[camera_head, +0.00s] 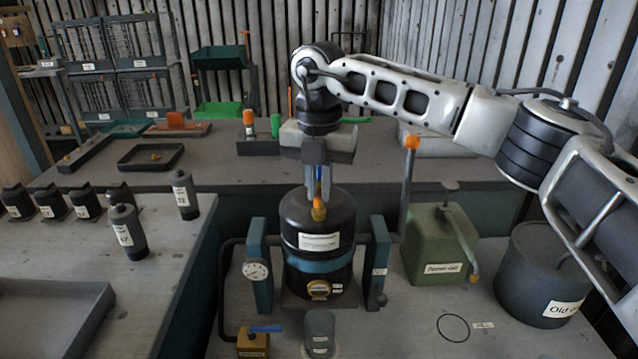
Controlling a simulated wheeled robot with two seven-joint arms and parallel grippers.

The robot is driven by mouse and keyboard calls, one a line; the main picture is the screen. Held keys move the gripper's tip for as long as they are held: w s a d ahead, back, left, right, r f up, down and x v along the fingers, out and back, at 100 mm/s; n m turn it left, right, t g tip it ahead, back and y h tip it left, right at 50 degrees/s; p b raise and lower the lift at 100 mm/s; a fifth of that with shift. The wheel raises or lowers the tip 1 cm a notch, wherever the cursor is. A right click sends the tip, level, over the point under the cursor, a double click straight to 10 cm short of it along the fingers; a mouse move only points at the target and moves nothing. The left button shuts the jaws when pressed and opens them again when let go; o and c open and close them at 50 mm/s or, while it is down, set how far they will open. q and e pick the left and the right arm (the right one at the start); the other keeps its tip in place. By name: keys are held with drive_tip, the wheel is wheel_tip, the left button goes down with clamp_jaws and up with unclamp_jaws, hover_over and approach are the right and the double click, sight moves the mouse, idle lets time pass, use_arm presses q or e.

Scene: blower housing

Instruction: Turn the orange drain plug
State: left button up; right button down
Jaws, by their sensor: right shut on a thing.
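The black cylindrical blower housing (318,222) stands upright in the middle, with a white label and a blue band, between two blue posts. My right gripper (319,190) reaches down from above, fingers pointing at the housing. It is shut on the orange-yellow plug (319,211) at the housing's upper front edge. The fingers partly hide the plug's top, and I cannot tell whether it is seated or free. My left gripper is not in view.
A round gauge (256,270) is left of the housing; a blue-handled valve (254,341) is in front. An orange-topped lever (411,143) stands at right. A green can (436,245) and an "Old oil" bucket (540,275) are farther right. Dark bottles (129,232) and a grey tray (50,310) are left.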

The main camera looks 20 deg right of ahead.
drive_tip(key=n, duration=0.4)
drive_tip(key=shift+r+n, duration=0.1)
drive_tip(key=shift+n, duration=0.3)
drive_tip(key=n, duration=0.4)
drive_tip(key=shift+n+p, duration=0.3)
drive_tip(key=n, duration=0.4)
drive_tip(key=shift+n, duration=2.5)
drive_tip(key=c, duration=1.5)
unclamp_jaws()
